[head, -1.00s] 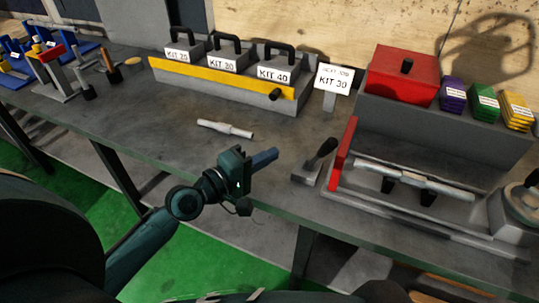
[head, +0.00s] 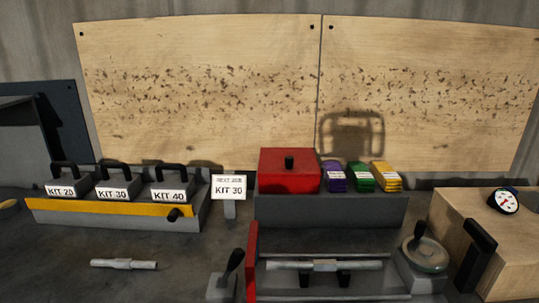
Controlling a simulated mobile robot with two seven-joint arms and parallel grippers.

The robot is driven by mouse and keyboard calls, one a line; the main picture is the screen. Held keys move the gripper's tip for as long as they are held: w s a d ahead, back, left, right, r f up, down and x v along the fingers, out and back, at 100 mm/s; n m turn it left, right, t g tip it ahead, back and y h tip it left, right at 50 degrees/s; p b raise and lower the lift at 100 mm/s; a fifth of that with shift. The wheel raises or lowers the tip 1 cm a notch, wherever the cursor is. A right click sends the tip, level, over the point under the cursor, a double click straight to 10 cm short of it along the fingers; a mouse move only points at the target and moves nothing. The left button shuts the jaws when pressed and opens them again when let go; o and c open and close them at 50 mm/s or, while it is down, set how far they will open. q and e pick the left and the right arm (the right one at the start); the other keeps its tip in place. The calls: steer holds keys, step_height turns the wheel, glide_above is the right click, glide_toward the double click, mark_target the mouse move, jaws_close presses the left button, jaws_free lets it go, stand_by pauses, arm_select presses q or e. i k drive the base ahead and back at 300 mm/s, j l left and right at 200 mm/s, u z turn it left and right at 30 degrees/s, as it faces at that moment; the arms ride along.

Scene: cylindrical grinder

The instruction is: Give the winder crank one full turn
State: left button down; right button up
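A round grey-green wheel (head: 427,256) with an upright dark knob (head: 420,230) sits on a grey block at the right end of the grinder bed. It looks most like a crank, but no label marks it as the winder crank. A black-handled lever (head: 235,262) on a small grey base stands left of the red plate. Neither of my grippers is in view, and nothing touches the wheel.
The grinder bed (head: 300,283) carries a metal shaft (head: 310,265) on black supports, with a red plate (head: 251,262) at its left. A loose stepped shaft (head: 124,264) lies on the bench. A wooden box (head: 455,222) with a gauge (head: 503,201) and black handle stands right of the wheel.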

mark_target(424, 254)
steer(key=z, duration=0.8)
